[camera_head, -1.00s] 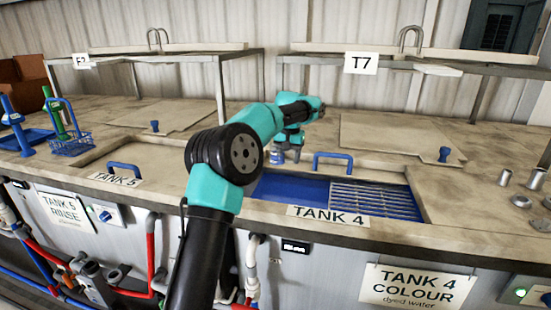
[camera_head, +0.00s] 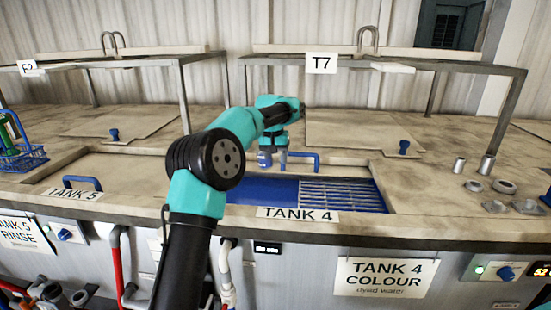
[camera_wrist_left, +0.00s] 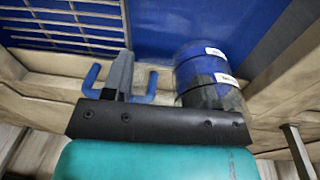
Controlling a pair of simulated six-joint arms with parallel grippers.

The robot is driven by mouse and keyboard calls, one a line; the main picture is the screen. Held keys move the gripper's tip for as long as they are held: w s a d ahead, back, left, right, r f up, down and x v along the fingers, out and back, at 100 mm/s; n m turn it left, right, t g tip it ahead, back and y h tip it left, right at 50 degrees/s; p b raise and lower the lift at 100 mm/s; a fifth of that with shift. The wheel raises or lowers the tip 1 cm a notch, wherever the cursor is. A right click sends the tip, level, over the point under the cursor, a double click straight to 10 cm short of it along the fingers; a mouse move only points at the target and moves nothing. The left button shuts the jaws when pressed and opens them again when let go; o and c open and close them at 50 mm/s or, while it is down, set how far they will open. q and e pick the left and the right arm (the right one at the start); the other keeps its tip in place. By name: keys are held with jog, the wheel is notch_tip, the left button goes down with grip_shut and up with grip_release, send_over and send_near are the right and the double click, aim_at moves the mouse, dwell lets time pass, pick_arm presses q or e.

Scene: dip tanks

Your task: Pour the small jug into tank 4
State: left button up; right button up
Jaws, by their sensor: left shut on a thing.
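Tank 4 (camera_head: 262,190) is an open blue basin behind its TANK 4 label (camera_head: 298,214); a metal grating (camera_head: 340,195) covers its right part. My left arm reaches across to the tank's back edge, with the left gripper (camera_head: 273,152) pointing down there. It is shut on the small jug (camera_head: 264,160), a small blue and grey vessel partly hidden by the gripper. In the left wrist view the jug (camera_wrist_left: 203,66) is a blue cylinder with white marks beside a grey finger. Its contents and exact tilt cannot be made out. My right gripper is out of view.
A blue handle (camera_head: 302,157) stands at tank 4's back edge, close to the jug. A metal frame with a T7 sign (camera_head: 321,63) rises behind. Small metal cups (camera_head: 487,164) stand at the right. A blue basket (camera_head: 22,158) is at the far left.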

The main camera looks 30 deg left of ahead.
aim_at(262, 156)
pick_arm(q)
jog(key=t+h, duration=0.2)
jog(key=t, duration=0.1)
jog(key=shift+w+d+f+h, duration=0.15)
jog(key=shift+w+d+h, duration=0.05)
jog(key=shift+h, duration=0.2)
jog(key=shift+t+h, duration=0.3)
jog(key=shift+t, duration=0.2)
jog(key=t+h, duration=0.2)
jog(key=shift+s+a+r+t, duration=0.1)
jog(key=shift+a+r+t, duration=0.05)
jog(key=shift+r+t, duration=0.25)
jog(key=shift+s+a+f+t+h, duration=0.1)
jog(key=shift+s+a+t+h, duration=0.15)
jog(key=shift+t+h, duration=0.5)
jog(key=shift+s+a+t+h, duration=0.1)
jog(key=shift+s+t+h, duration=0.1)
jog(key=shift+t+h, duration=0.5)
jog(key=shift+s+a+t+h, duration=0.35)
jog(key=shift+t+h, duration=0.25)
jog(key=shift+t, duration=0.15)
jog(key=shift+s+a+t+h, duration=0.3)
jog(key=shift+t+h, duration=0.25)
jog(key=shift+t, duration=0.15)
jog(key=shift+s+a+r+t+h, duration=0.3)
jog(key=shift+s+a+t+h, duration=0.15)
jog(key=shift+t+h, duration=0.4)
jog(key=shift+s+a+r+t+h, duration=0.3)
jog(key=shift+s+t+h, duration=0.3)
jog(key=shift+t, duration=0.35)
